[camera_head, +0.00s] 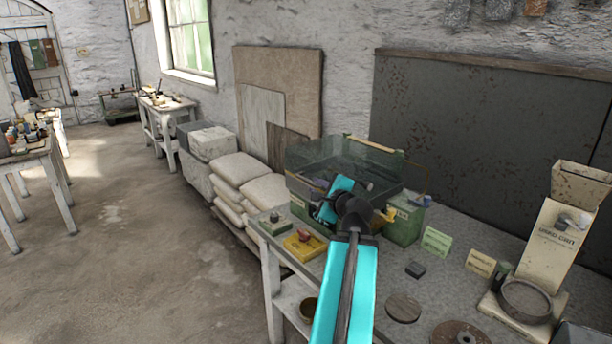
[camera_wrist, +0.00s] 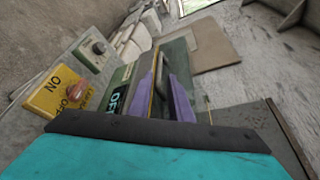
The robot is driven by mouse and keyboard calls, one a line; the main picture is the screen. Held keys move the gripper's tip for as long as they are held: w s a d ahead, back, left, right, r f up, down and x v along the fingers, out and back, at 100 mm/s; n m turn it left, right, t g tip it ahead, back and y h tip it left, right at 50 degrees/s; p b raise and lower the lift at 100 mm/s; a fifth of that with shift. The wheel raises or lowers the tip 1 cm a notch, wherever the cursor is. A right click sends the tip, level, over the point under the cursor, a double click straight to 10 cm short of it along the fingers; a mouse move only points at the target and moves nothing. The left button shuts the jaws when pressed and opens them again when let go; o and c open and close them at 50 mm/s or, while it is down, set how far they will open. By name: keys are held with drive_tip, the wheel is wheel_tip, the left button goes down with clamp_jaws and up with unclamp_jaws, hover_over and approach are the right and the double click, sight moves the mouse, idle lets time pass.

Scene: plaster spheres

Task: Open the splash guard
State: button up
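The splash guard (camera_head: 335,158) is a clear panel with thin edges on a green machine (camera_head: 403,222) at the back of the bench. It stands raised around a dark tray-like interior. My gripper (camera_head: 366,185) is at the machine, partly hidden by my own cyan wrist and seen partly through the clear panel. In the wrist view its purple fingers (camera_wrist: 170,88) show side by side, with a dark, yellow-edged strip close between or behind them. I cannot tell whether they touch the guard or hold its edge.
A yellow switch box (camera_head: 304,246) with a red knob and a small green knob box (camera_head: 273,223) sit at the bench's front left. A cream grinder-like device (camera_head: 545,245), small cards and discs lie to the right. Sacks (camera_head: 240,170) are stacked behind left.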

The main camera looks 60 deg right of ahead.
sight(307, 181)
drive_tip(key=shift+w+d+p, duration=0.1)
drive_tip(key=shift+w+p, duration=0.05)
drive_tip(key=shift+p, duration=0.65)
drive_tip(key=shift+p+x, duration=1.05)
drive_tip(key=shift+x, duration=4.45)
drive_tip(key=shift+f, duration=0.15)
